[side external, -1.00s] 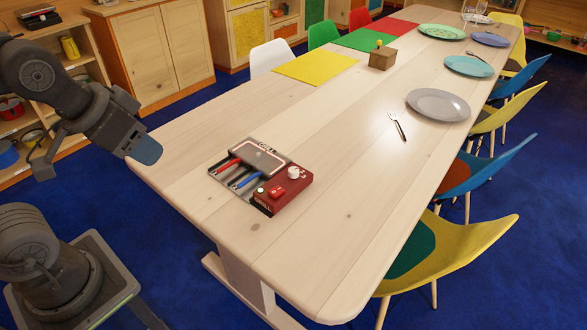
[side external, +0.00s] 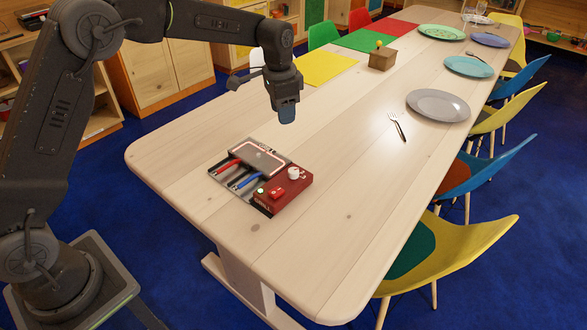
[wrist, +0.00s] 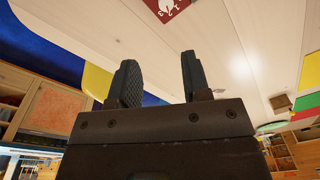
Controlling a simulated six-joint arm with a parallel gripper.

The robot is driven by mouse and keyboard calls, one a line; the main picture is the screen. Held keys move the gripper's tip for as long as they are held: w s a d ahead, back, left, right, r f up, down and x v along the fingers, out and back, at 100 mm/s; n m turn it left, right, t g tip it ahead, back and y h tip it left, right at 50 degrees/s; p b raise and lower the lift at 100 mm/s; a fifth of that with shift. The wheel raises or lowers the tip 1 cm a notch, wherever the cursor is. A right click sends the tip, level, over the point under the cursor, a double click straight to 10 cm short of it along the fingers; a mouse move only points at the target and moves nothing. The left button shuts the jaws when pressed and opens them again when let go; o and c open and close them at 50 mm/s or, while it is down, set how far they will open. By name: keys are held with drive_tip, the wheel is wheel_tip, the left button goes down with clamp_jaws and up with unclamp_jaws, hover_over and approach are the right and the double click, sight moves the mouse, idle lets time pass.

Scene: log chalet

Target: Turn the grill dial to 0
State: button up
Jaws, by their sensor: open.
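The grill (side external: 250,173) lies on the near part of the long table, with a grey plate area, a red and a blue handle, and a red control panel (side external: 283,190). A white dial (side external: 294,173) sits on the panel, beside a red knob or switch (side external: 277,192). The dial's setting is too small to read. My gripper (side external: 287,112) hangs above the table, beyond the grill, and touches nothing. In the wrist view my gripper's two fingers (wrist: 157,75) stand apart with nothing between them. A red corner with a white mark shows at the top of that view.
The pale wooden table (side external: 330,220) is clear around the grill. A fork (side external: 398,126) and a grey plate (side external: 438,105) lie to the right. A wooden box (side external: 382,58) and a yellow mat (side external: 314,68) are farther back. Chairs line the right side.

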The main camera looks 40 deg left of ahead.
drive_tip(key=m+g, duration=0.1)
hover_over(293, 170)
wheel_tip(293, 170, down, 7)
wheel_tip(293, 170, down, 14)
drive_tip(key=shift+d+f, duration=0.1)
drive_tip(key=shift+f, duration=0.05)
drive_tip(key=c, duration=0.7)
drive_tip(key=shift+o, duration=0.2)
